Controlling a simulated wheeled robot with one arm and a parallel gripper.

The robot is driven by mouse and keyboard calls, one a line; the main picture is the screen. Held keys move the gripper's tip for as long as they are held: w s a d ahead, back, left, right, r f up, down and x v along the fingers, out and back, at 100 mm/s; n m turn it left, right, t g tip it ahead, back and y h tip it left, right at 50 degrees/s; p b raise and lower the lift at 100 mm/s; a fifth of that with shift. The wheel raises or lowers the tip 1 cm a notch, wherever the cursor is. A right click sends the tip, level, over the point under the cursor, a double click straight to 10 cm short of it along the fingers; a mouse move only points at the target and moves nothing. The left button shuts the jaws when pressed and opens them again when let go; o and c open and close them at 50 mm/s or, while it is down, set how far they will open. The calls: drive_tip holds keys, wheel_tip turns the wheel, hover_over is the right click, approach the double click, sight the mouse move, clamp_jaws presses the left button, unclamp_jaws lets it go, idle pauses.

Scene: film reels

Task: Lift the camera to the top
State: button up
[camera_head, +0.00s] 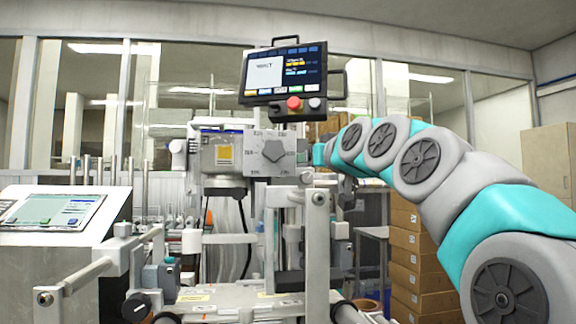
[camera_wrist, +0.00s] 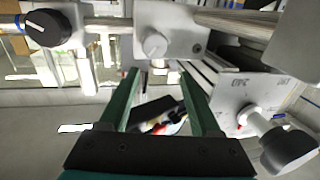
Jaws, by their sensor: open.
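In the head view a grey boxy unit (camera_head: 222,153), which may be the camera, sits high on the machine. In the wrist view my gripper (camera_wrist: 160,78) has two green fingers spread apart with nothing held. A round grey knob (camera_wrist: 155,45) on a metal block lies just beyond the fingertips. A black knob (camera_wrist: 47,28) is at upper left.
Another black knob (camera_wrist: 288,150) on a grey shaft is at lower right, beside a plate with printed marks (camera_wrist: 250,92). A tilted screen panel (camera_head: 288,76) with a red button hangs above the machine. A console (camera_head: 55,212) stands at left; cardboard boxes (camera_head: 418,262) are stacked behind my arm.

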drive_tip(key=shift+p+x, duration=0.7)
drive_tip(key=shift+x, duration=3.1)
clamp_jaws()
